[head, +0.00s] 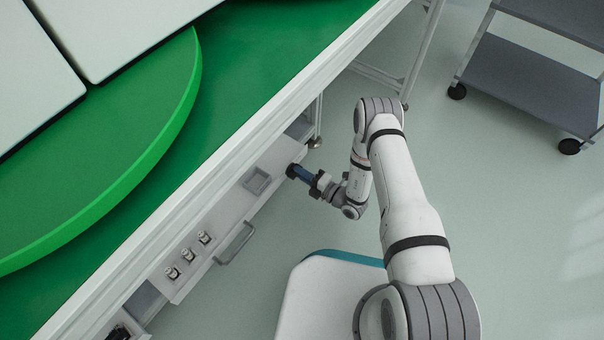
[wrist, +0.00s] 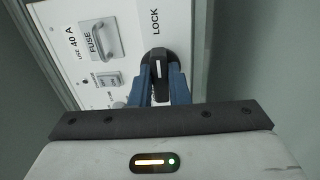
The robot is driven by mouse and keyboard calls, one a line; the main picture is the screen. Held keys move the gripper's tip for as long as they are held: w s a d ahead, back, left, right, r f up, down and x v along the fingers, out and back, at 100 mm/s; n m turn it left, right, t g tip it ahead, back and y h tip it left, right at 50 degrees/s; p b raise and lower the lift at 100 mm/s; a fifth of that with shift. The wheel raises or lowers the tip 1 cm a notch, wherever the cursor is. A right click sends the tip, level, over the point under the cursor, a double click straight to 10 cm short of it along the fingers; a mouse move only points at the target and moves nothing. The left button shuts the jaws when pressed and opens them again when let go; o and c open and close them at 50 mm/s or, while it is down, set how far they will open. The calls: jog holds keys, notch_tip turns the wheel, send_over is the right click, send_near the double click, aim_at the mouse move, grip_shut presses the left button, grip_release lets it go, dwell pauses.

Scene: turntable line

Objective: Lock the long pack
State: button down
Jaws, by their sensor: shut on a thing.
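My gripper (wrist: 160,88) is shut on a black lock knob (wrist: 158,64) on a white panel (wrist: 125,15), with one blue finger on each side. A white line marks the knob, running nearly upright in the wrist view. The word LOCK is printed just above it. How far the knob is turned relative to its locked position I cannot tell. In the head view, my gripper (head: 299,173) is at the far end of a long white unit (head: 222,212) below the table edge. The fingers hide the knob there.
The panel also bears a fuse plate (wrist: 102,40) and a small grey switch (wrist: 110,79). A grey handle (head: 236,244) sticks out from the long unit. The green turntable (head: 150,165) lies above left.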

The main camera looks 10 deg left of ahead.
jog(key=shift+s, duration=0.1)
jog(key=c, duration=1.4)
grip_release()
jog(key=shift+d, duration=0.1)
jog(key=p+v, duration=0.3)
jog(key=v, duration=0.4)
jog(key=shift+s+d, duration=0.15)
jog(key=shift+d, duration=0.2)
jog(key=shift+s+f, duration=0.1)
